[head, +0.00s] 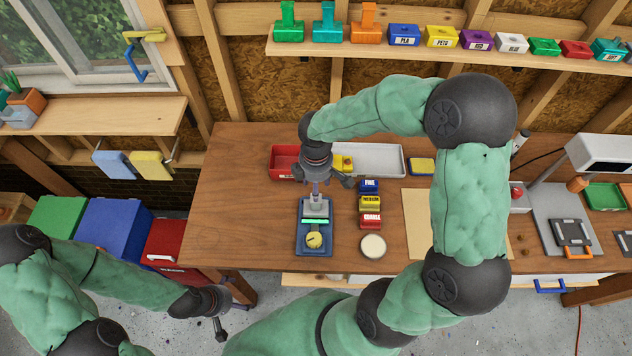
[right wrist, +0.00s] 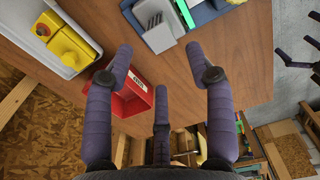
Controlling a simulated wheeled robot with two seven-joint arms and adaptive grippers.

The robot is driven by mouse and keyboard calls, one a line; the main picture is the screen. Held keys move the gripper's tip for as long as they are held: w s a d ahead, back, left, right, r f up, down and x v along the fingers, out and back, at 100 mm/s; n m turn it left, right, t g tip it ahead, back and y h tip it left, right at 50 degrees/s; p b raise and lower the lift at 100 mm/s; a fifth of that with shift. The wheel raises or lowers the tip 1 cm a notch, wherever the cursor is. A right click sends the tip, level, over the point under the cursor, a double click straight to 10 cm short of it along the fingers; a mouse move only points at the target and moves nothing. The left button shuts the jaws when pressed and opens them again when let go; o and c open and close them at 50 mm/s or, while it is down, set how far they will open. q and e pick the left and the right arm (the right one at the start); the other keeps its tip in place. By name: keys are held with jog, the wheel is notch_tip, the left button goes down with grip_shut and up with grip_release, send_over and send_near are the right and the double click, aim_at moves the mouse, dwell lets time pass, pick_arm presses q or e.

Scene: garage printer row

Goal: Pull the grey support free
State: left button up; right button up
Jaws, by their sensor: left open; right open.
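In the right wrist view the finned grey support (right wrist: 158,28) sits at the top, beyond my fingertips. My right gripper (head: 318,185) is open above and behind the support; the head view does not show whether they touch. Its spread, empty fingers also show in the right wrist view (right wrist: 165,75). My left gripper (head: 219,322) is open and empty, low beside the table's front left corner.
A red bin (head: 283,161) and a grey tray (head: 379,158) stand behind the fixture. Blue, yellow and red labelled blocks (head: 370,203) and a round white-topped item (head: 373,246) stand to its right. The wooden table (head: 226,190) is bare on the left.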

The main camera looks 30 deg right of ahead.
notch_tip(320, 180, down, 10)
jog(key=b, duration=0.7)
jog(key=shift+b, duration=0.35)
grip_shut()
grip_release()
jog(key=shift+r, duration=0.1)
